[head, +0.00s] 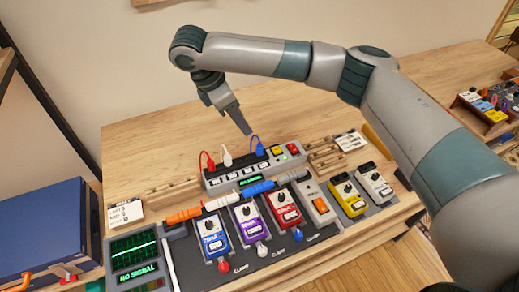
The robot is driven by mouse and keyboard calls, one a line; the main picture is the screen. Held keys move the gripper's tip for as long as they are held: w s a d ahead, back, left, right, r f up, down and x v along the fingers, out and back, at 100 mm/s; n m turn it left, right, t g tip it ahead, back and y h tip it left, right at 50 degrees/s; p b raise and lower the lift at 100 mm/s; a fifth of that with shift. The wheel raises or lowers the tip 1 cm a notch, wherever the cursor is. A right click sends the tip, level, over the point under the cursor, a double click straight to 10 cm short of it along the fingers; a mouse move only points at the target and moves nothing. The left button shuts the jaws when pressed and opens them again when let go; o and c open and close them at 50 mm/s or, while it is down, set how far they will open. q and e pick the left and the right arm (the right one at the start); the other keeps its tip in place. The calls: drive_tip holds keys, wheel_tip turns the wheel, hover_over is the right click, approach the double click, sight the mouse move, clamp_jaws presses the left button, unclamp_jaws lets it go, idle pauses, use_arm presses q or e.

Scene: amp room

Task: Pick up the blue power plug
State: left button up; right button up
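The blue power plug (260,150) stands in the right part of a grey power strip (213,187) on the wooden table, with a short blue cable curving up from it. A white plug (227,158) and a red plug (210,165) stand to its left in the same strip. My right gripper (243,127) hangs above and slightly left of the blue plug, pointing down, apart from it. Its fingers overlap from this side, so their opening is hidden. No plug shows between them. My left gripper is out of view.
Several coloured pedals, including a purple one (250,223), line the board in front of the strip. Orange and blue cylindrical tools lie between. A "NO SIGNAL" screen (135,258) stands at lower left, a blue box (42,230) far left. The table behind the strip is clear.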

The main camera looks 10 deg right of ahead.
sight(259, 144)
drive_tip(key=p+x, duration=0.1)
drive_tip(key=x, duration=0.8)
drive_tip(key=shift+d+f, duration=0.1)
drive_tip(key=shift+f, duration=0.25)
drive_tip(key=shift+w+d+f+p, duration=0.2)
drive_tip(key=shift+f+p, duration=0.15)
drive_tip(key=shift+p, duration=0.2)
drive_tip(key=p+x, duration=0.1)
drive_tip(key=x, duration=0.2)
drive_tip(key=shift+w, duration=0.1)
drive_tip(key=shift+d+f+p, duration=0.2)
drive_tip(key=shift+f+p, duration=0.15)
drive_tip(key=shift+f, duration=0.35)
clamp_jaws()
